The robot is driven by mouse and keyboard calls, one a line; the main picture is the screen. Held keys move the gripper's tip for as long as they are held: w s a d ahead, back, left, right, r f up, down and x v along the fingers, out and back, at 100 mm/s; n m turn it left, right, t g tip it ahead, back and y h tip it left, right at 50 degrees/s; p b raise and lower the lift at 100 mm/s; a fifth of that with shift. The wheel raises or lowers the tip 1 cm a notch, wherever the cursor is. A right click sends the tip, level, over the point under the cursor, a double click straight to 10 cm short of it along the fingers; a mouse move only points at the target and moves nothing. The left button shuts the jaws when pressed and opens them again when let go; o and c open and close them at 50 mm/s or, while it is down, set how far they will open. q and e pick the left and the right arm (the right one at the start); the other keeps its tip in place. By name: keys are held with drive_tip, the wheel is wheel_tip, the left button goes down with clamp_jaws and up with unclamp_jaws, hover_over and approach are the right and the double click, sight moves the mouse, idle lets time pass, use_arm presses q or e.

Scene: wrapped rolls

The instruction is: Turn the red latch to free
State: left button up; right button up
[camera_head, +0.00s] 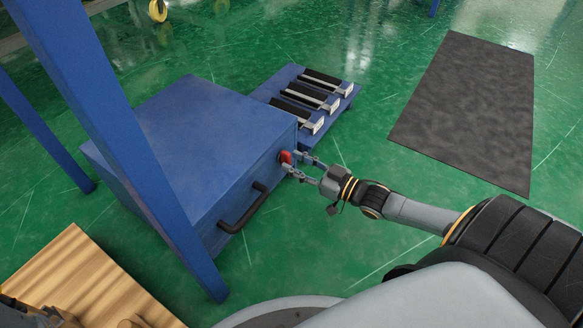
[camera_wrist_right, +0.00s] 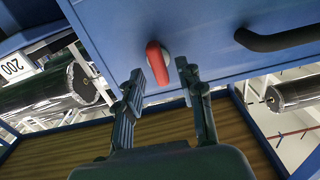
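The red latch (camera_head: 285,157) sits on the front face of a blue box (camera_head: 190,135), near its upper right corner. In the right wrist view the red latch (camera_wrist_right: 157,64) is a short, slightly tilted lever on a pale round base. My right gripper (camera_head: 300,169) is at the latch. In the wrist view its two fingers (camera_wrist_right: 160,72) are apart, one on each side of the latch's lower part. The left finger is close to the lever; I cannot tell whether it touches. My left gripper cannot be made out in these frames.
A black handle (camera_head: 243,208) sticks out of the box front, left of the latch. A blue rack with several dark bars (camera_head: 302,92) stands behind the box. Blue posts (camera_head: 118,130) cross the left side. A wooden surface (camera_head: 85,275) is at lower left. A dark mat (camera_head: 470,105) lies right.

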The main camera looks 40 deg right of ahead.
drive_tip(key=shift+b+x, duration=0.35)
drive_tip(key=shift+x, duration=0.6)
clamp_jaws()
